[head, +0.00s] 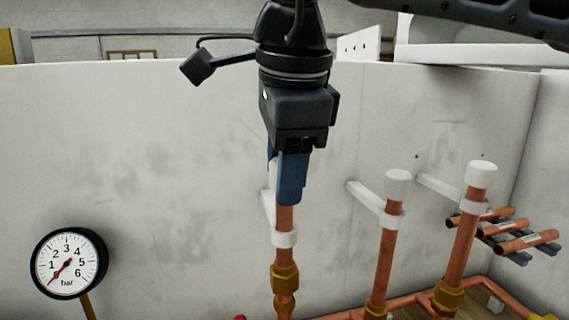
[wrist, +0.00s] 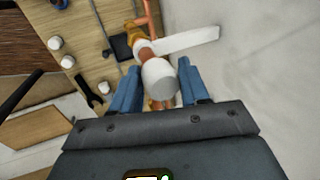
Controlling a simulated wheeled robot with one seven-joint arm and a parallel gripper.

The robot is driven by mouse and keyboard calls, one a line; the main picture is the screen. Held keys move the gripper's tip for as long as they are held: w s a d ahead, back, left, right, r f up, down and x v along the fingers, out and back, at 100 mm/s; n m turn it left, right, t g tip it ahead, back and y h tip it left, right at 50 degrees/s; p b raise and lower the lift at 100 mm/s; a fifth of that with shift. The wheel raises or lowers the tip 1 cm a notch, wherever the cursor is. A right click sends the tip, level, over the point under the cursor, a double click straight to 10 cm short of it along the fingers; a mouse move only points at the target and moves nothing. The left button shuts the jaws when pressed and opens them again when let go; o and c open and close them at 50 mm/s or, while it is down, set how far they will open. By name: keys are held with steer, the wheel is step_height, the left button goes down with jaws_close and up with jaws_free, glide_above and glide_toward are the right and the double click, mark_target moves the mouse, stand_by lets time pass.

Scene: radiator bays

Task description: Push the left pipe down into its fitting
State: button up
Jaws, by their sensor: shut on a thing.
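The left pipe (head: 285,218) is copper and stands upright, passing through a white clip (head: 284,239) on the wall. Its lower end meets a brass fitting (head: 285,278); how deep it sits inside cannot be seen. My gripper (head: 291,195) points down with its blue fingers shut around the pipe's top, hiding that end in the head view. In the wrist view the white cap (wrist: 159,78) of the left pipe sits between the two blue fingers, and the brass fitting (wrist: 135,31) shows beyond it.
A middle pipe (head: 386,250) and a right pipe (head: 463,245), both white-capped, stand to the right in their own fittings. A pressure gauge (head: 68,264) stands at the left. Several short copper pipes (head: 527,242) lie on a wall rack at the right. The white wall (head: 150,150) is close behind.

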steer(key=shift+s+b+x, duration=0.15)
steer(key=shift+b+x, duration=0.5)
steer(key=shift+x, duration=0.1)
steer(key=shift+s+b+x, duration=0.1)
steer(key=shift+b+x, duration=0.5)
steer(key=shift+x, duration=0.15)
steer(key=o, duration=0.8)
steer(key=shift+d, duration=0.1)
steer(key=shift+c, duration=0.2)
steer(key=shift+r, duration=0.1)
steer(key=p+v, duration=0.3)
steer(key=v, duration=0.3)
steer(key=shift+s+r, duration=0.3)
steer(key=shift+r, duration=0.05)
